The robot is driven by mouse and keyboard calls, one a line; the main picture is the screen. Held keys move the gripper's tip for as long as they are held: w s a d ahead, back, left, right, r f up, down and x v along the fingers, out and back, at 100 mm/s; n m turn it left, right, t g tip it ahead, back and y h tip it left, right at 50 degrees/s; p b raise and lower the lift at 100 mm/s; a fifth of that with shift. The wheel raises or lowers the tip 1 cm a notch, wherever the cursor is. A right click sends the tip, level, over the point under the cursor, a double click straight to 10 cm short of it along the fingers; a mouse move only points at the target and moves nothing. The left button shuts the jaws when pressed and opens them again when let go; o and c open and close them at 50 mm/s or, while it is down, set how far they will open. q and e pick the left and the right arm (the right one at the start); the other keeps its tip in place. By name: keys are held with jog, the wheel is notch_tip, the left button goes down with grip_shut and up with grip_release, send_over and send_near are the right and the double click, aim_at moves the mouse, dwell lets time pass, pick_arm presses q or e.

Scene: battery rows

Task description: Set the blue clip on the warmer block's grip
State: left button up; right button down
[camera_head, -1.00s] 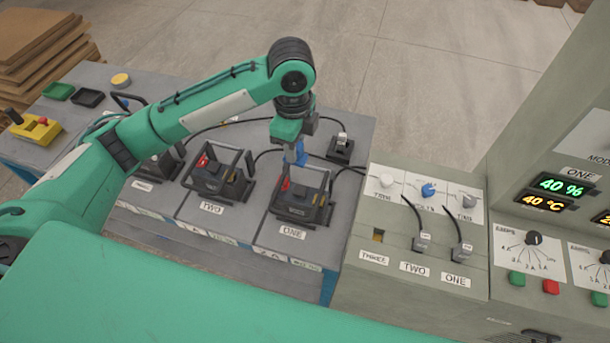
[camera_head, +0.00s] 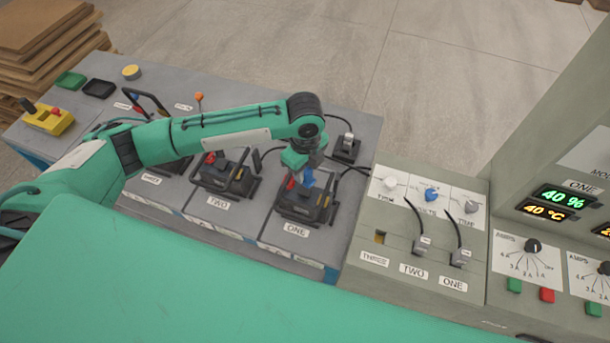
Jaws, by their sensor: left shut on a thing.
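My left gripper (camera_head: 303,172) is over block ONE (camera_head: 308,212), its fingers pointing down. It is shut on the blue clip (camera_head: 308,179), which is low at the top of block ONE, beside a red clip (camera_head: 291,183). Whether the blue clip touches the block's grip is hidden by my gripper and too small to tell. Block TWO (camera_head: 222,181), with a frame handle and a red clip, stands to the left. Block THREE is mostly behind my left arm. On the panel, display ONE (camera_head: 557,201) reads 40 % and 40 °C; the neighbouring display is cut off. My right gripper is out of view.
A grey charger (camera_head: 385,280) with knobs, plugs and labels stands right of the bench. A black socket with a cable (camera_head: 346,147) sits behind block ONE. A yellow box (camera_head: 48,118) and brown stacked boards (camera_head: 40,40) are at far left. The floor behind is clear.

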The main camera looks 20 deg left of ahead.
aim_at(305, 181)
pick_arm(q)
jog(key=shift+f, duration=0.55)
notch_tip(305, 181, down, 4)
jog(key=shift+r+p, duration=0.1)
jog(key=shift+p, duration=0.45)
jog(key=o, duration=1)
